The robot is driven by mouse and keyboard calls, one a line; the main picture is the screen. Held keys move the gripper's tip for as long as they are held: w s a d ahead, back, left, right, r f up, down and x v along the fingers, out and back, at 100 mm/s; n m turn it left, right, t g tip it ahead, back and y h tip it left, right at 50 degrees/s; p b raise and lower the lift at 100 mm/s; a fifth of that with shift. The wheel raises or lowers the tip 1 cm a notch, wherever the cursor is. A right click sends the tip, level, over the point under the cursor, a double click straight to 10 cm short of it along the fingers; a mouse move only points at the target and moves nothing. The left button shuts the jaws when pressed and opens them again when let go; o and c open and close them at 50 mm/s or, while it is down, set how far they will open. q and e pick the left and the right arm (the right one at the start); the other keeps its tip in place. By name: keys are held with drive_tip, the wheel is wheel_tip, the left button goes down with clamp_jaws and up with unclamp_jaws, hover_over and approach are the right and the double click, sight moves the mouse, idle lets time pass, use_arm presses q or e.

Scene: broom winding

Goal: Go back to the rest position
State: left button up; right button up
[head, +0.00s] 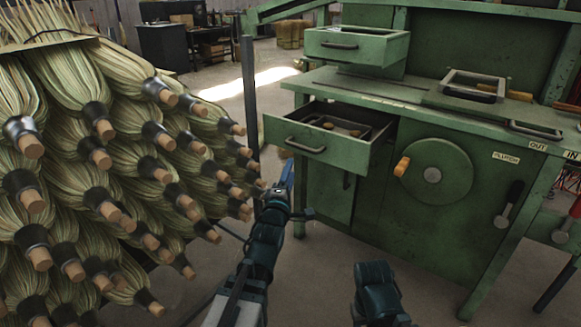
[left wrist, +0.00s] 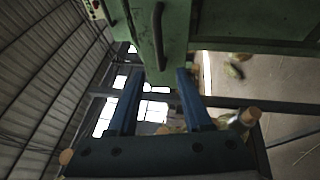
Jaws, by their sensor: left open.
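My left gripper (head: 287,180) is in the middle of the head view, in front of the green workbench and just right of the stacked broom heads. In the left wrist view its two blue fingers (left wrist: 160,100) are apart with nothing between them. A green drawer with a dark handle shows beyond the fingertips there. A dark link of my right arm (head: 375,290) shows at the bottom of the head view; its gripper is out of sight.
The green workbench (head: 400,92) has an open drawer (head: 340,152) holding small items, a round wheel with an orange knob (head: 402,166), and a lever (head: 510,203). The broom heads (head: 100,130) fill the left side. A dark post (head: 249,100) stands between them.

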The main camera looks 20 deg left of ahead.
use_arm(q)
drive_tip(key=shift+s+f, duration=0.1)
drive_tip(key=shift+s, duration=0.55)
drive_tip(key=s+d+f+m+g+h, duration=0.1)
drive_tip(key=s+d+f+m+g, duration=0.1)
drive_tip(key=d+f+m+g, duration=0.45)
drive_tip(key=s+d+f+m+g+h, duration=0.1)
drive_tip(key=s+d+f+m+g, duration=0.25)
drive_tip(key=f, duration=0.65)
drive_tip(key=s+d+f+m+g+y, duration=0.1)
drive_tip(key=s+d+f+m+g, duration=0.2)
drive_tip(key=s, duration=0.4)
drive_tip(key=s+f+m+g, duration=0.3)
drive_tip(key=s+m+g, duration=0.1)
drive_tip(key=s+m, duration=0.2)
drive_tip(key=s+d+f+m+g+y, duration=0.1)
drive_tip(key=s+d+f+m+g, duration=0.2)
drive_tip(key=s, duration=0.4)
wheel_tip(320, 180, up, 37)
drive_tip(key=m+p, duration=0.1)
drive_tip(key=p, duration=3.6)
drive_tip(key=shift+a, duration=0.45)
